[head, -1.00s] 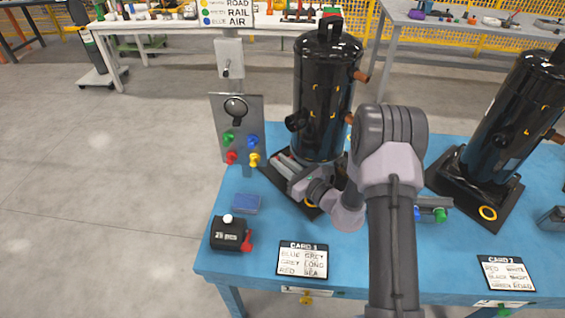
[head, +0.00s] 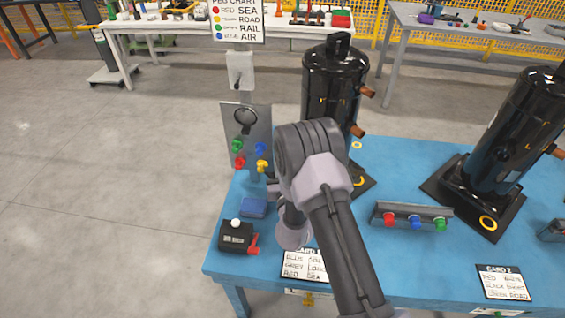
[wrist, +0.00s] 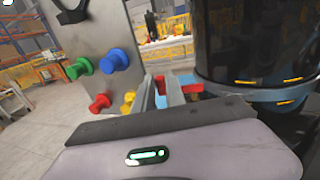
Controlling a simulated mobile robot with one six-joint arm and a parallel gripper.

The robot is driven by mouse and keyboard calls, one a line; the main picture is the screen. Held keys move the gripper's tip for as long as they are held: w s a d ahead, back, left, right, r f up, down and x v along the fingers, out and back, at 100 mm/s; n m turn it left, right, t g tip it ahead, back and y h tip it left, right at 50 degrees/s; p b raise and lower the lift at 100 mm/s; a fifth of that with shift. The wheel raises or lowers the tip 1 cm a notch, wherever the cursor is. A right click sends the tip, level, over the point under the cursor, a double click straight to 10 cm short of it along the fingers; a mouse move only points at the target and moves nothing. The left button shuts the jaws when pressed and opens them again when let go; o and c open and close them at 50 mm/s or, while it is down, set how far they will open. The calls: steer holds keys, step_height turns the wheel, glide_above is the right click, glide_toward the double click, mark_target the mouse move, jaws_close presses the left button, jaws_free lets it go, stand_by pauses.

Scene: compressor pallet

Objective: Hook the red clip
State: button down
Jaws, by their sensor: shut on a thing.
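My gripper (wrist: 161,92) is shut on a small red piece (wrist: 160,82), which looks like the red clip; more red shows just right of the fingers. Its full shape is hidden by the fingers. A grey peg panel (head: 235,123) stands upright at the table's left, with green, blue, red and yellow pegs. The red peg (head: 239,161) is at lower left; in the wrist view it (wrist: 100,103) is left of my fingers, apart from them. The yellow peg (wrist: 128,103) is nearest the fingers. In the head view my arm hides most of the gripper, close to the panel's right side.
A black compressor (head: 330,85) stands right of the panel, close to my gripper. Another compressor (head: 510,125) is at the right. A rail (head: 402,211) with red, blue and green knobs lies between. A black box (head: 236,236) and blue block (head: 254,207) are at front left.

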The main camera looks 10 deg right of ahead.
stand_by(0.3)
steer(key=c, duration=1.4)
jaws_free()
steer(key=shift+o, duration=0.2)
steer(key=s+a+b, duration=0.1)
steer(key=s+b, duration=0.2)
steer(key=s, duration=1.4)
steer(key=shift+s, duration=0.15)
